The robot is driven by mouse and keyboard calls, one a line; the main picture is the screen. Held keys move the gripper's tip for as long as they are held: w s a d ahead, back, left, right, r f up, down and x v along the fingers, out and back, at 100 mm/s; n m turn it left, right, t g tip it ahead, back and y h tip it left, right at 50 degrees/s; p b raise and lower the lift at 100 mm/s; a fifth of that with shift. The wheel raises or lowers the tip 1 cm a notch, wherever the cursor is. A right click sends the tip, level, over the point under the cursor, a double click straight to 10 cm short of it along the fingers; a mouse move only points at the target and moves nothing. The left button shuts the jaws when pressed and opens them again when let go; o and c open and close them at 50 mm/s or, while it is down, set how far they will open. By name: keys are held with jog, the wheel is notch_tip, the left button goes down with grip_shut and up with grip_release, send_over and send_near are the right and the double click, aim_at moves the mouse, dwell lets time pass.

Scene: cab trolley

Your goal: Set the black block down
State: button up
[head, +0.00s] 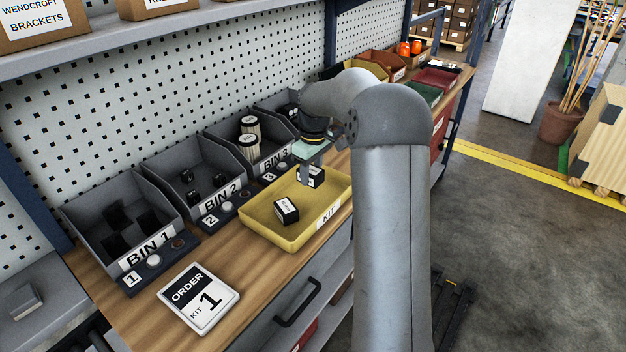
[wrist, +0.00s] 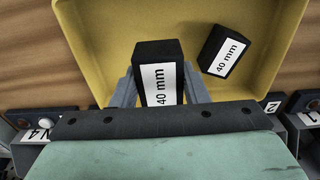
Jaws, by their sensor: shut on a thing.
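My gripper (head: 305,176) is over the far right part of the yellow kit tray (head: 255,229) and is shut on a black block (head: 317,178) with a white label. In the wrist view the held block (wrist: 152,50) reads "40 mm" and sits between the two grey fingers. It looks larger than the other block there, so it seems raised; I cannot tell whether it touches the tray floor. A second black block (head: 287,211) with a "40 mm" label lies in the tray, apart from the held one; it also shows in the wrist view (wrist: 224,50).
Grey bins labelled BIN 1 (head: 148,254) and BIN 2 (head: 219,200) stand left of and behind the tray, with more bins beyond. A white order card (head: 198,298) lies on the wooden bench at the front. The tray has bare floor around the lying block.

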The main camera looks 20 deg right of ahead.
aim_at(313, 193)
jog(key=w+f, duration=0.1)
jog(key=d+f, duration=0.1)
jog(key=w+d+f, duration=0.1)
jog(key=f, duration=0.1)
jog(key=shift+w+p, duration=0.3)
jog(key=shift+p, duration=0.1)
jog(key=shift+f, duration=1.4)
jog(key=shift+f, duration=0.1)
jog(key=shift+f, duration=0.15)
jog(key=o, duration=1)
jog(key=shift+o, duration=0.2)
